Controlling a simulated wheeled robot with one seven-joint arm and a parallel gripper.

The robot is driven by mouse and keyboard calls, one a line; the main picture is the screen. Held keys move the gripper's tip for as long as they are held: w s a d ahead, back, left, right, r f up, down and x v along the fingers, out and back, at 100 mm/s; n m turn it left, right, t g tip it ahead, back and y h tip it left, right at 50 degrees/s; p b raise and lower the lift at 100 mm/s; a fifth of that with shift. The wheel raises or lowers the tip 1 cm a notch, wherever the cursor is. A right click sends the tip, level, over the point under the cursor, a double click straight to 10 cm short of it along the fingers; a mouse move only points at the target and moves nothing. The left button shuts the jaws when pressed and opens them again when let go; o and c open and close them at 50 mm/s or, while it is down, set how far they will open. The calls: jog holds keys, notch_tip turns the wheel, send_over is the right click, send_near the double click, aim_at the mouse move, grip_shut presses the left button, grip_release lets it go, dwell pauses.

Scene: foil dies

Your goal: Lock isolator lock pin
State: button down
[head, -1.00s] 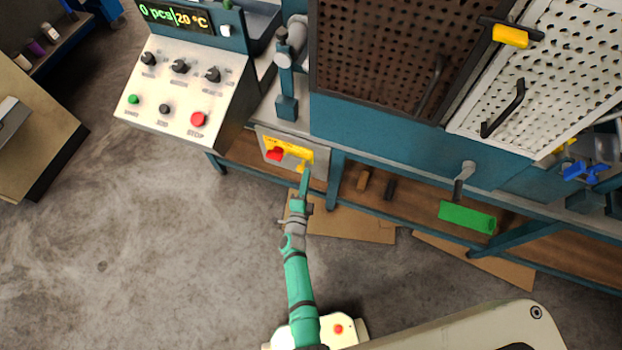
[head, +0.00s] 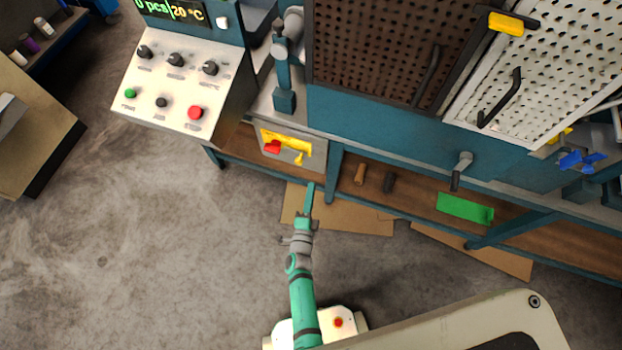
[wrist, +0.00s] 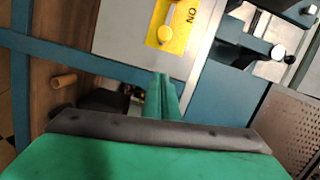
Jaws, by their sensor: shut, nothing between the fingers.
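The isolator is a grey panel (head: 272,154) with a yellow plate (head: 291,140) and a red knob (head: 272,147), on the bench front below the control console. A small yellow pin (head: 299,158) shows at the plate's lower right. My gripper (head: 310,186) is shut and empty, below and apart from the panel. In the wrist view its green fingers (wrist: 162,80) are together, pointing towards the panel's lower edge.
A sloped console (head: 180,85) with knobs and buttons stands at upper left. The teal bench frame (head: 334,175) runs beside the panel. Open floor lies to the left.

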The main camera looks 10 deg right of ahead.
jog(key=shift+v, duration=1.15)
jog(key=shift+s+d, duration=0.15)
jog(key=shift+d, duration=0.05)
jog(key=shift+a, duration=0.2)
jog(key=s+a+r+n+y, duration=0.3)
jog(key=s+a+r+n, duration=0.1)
jog(key=s+r+n, duration=0.6)
jog(key=s+a+r+n+y, duration=0.3)
jog(key=s+a+r+n, duration=0.2)
jog(key=s+r+n, duration=0.5)
jog(key=s+r, duration=0.5)
jog(key=r, duration=0.1)
jog(key=shift+s+a+r+n+g+y, duration=0.2)
jog(key=shift+s+n+g+y, duration=0.1)
jog(key=shift+s+n+g, duration=0.1)
